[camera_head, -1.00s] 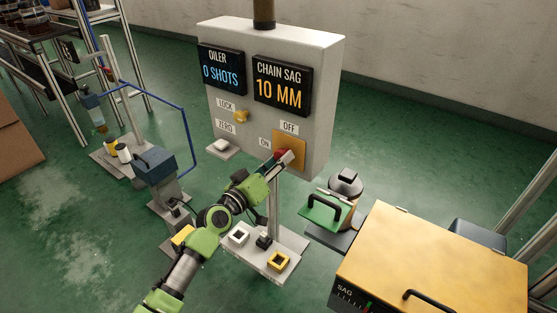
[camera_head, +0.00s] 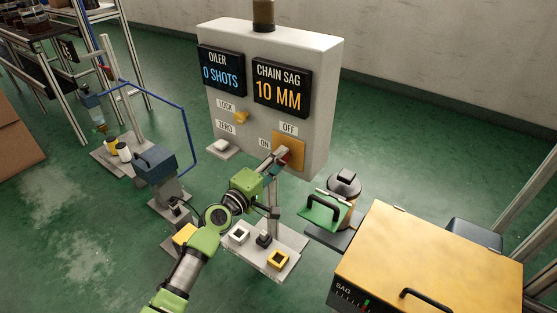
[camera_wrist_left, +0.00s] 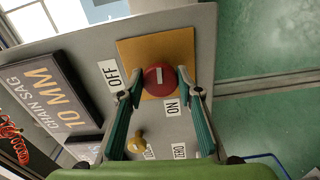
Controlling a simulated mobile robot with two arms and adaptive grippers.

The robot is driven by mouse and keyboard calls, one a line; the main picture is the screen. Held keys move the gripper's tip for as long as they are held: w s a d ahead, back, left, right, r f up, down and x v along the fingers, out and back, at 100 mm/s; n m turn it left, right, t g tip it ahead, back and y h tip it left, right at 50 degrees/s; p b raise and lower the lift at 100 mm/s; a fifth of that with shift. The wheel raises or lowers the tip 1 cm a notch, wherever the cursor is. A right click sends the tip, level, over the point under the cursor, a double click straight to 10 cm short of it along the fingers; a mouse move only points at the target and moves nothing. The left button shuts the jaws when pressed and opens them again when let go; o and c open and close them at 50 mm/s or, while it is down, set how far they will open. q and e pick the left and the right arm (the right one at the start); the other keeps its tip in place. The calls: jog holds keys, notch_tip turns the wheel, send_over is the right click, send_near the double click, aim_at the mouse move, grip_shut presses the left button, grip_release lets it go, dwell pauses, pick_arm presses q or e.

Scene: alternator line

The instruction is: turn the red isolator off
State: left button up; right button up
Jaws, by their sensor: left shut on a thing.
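The red isolator knob (camera_wrist_left: 159,76) sits on a yellow plate (camera_head: 290,147) on the front of the grey cabinet. In the left wrist view it is round, with a white bar lined up toward the ON label (camera_wrist_left: 172,107). The OFF label (camera_wrist_left: 111,74) is at another side of the plate; in the head view, OFF is above and ON is left. My left gripper (camera_head: 276,159) is shut on the knob, with a finger on either side in the wrist view. The gripper hides much of the knob in the head view. My right gripper is not in view.
The cabinet (camera_head: 225,110) also carries two displays and a yellow LOCK knob (camera_head: 240,117). Green floor lies open behind.

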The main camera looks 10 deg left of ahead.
pick_arm(q)
jog(key=shift+n, duration=0.6)
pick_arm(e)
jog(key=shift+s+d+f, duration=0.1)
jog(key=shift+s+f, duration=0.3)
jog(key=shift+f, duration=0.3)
pick_arm(q)
jog(key=o, duration=1.1)
jog(key=shift+s, duration=0.1)
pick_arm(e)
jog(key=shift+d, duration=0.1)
pick_arm(q)
jog(key=v, duration=1.2)
jog(key=shift+f, duration=0.1)
